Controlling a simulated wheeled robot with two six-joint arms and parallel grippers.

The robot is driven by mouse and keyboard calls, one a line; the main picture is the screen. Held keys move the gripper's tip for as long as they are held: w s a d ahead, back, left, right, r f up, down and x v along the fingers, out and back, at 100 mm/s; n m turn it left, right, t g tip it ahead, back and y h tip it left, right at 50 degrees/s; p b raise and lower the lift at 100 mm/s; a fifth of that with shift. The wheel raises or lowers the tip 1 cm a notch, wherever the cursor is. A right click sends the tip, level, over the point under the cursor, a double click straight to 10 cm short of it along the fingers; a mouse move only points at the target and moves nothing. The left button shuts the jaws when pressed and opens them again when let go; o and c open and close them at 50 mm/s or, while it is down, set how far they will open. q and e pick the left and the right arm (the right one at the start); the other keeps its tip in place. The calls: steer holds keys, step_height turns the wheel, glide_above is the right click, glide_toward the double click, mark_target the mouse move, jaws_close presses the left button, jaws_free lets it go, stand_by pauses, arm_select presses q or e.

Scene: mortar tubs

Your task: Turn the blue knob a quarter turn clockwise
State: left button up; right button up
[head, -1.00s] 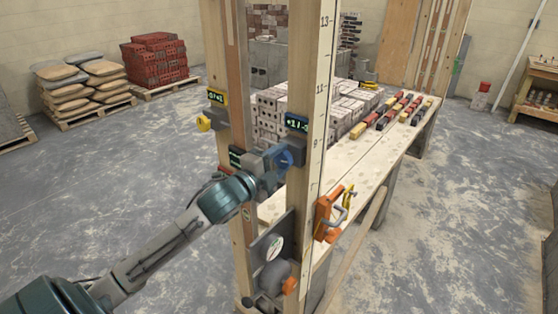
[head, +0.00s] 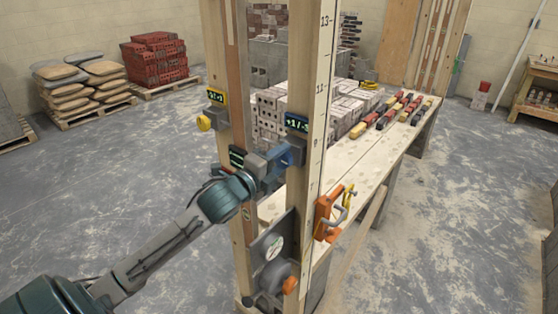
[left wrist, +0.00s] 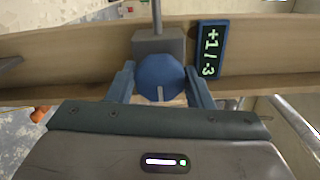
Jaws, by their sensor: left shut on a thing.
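The blue knob (left wrist: 160,74) is a faceted round knob with a white mark that points down in the left wrist view. It sits on a grey block on a wooden post, beside a blue-framed display (left wrist: 210,50) reading +1/-3. My left gripper (left wrist: 161,84) has a finger on each side of the knob and is shut on it. In the head view my left gripper (head: 274,162) reaches the knob on the right post, and its fingers hide most of the knob. My right gripper is in neither view.
A yellow knob (head: 204,123) sits on the left post, and an orange knob (head: 290,285) sits low down. An orange clamp (head: 324,216) is right of the posts. Behind stands a workbench (head: 345,165) with bricks.

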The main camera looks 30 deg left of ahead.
arm_select(q)
steer(key=o, duration=1)
steer(key=shift+s, duration=0.1)
steer(key=shift+s+a+f+b, duration=0.15)
steer(key=shift+s+b, duration=0.15)
steer(key=shift+s, duration=0.2)
steer(key=s+b, duration=0.1)
steer(key=s, duration=0.3)
steer(key=p, duration=0.4)
glide_toward(280, 161)
steer(key=shift+s+a, duration=0.1)
steer(key=shift+s, duration=0.4)
